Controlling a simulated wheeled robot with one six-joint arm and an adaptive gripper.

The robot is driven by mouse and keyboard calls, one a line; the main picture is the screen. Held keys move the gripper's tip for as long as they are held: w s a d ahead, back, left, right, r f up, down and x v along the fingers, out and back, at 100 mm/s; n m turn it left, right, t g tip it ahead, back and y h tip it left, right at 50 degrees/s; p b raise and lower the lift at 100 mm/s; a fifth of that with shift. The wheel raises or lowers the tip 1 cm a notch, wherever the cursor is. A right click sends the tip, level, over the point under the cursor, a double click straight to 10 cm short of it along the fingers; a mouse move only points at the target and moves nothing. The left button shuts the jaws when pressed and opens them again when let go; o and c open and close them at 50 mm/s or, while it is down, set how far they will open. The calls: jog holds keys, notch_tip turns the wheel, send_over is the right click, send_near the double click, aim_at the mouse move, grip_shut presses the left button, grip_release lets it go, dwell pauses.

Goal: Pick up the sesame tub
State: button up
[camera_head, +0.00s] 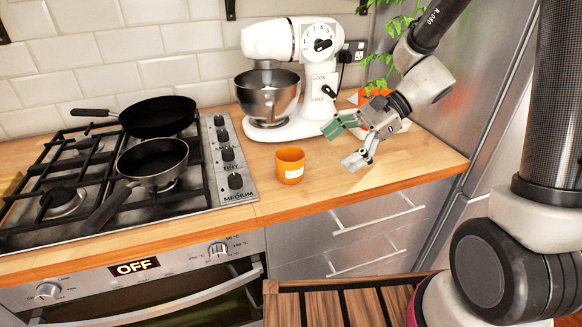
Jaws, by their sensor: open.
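The sesame tub is most likely the small orange tub (290,166) with a white label, standing upright on the wooden counter (400,174) between the hob and my gripper. The label is too small to read. My gripper (343,144) is open and empty. It is to the right of the tub, apart from it, with its fingers pointing left and down towards the counter.
A white stand mixer (297,75) with a steel bowl stands behind the tub. A gas hob (120,175) with two dark pans is at the left. A potted plant (375,97) is behind my gripper. The counter right of the tub is clear.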

aim_at(295, 166)
jog(key=w+a+f+m+y, duration=0.1)
jog(key=w+a+f+m, duration=0.2)
jog(key=shift+w+a+f+y, duration=0.1)
jog(key=shift+w+a+y, duration=0.1)
jog(key=shift+y, duration=0.2)
jog(key=x, duration=0.7)
jog(key=shift+s+a+f, duration=0.1)
jog(key=shift+a+f, duration=0.05)
jog(key=shift+a, duration=0.1)
jog(key=c, duration=1.2)
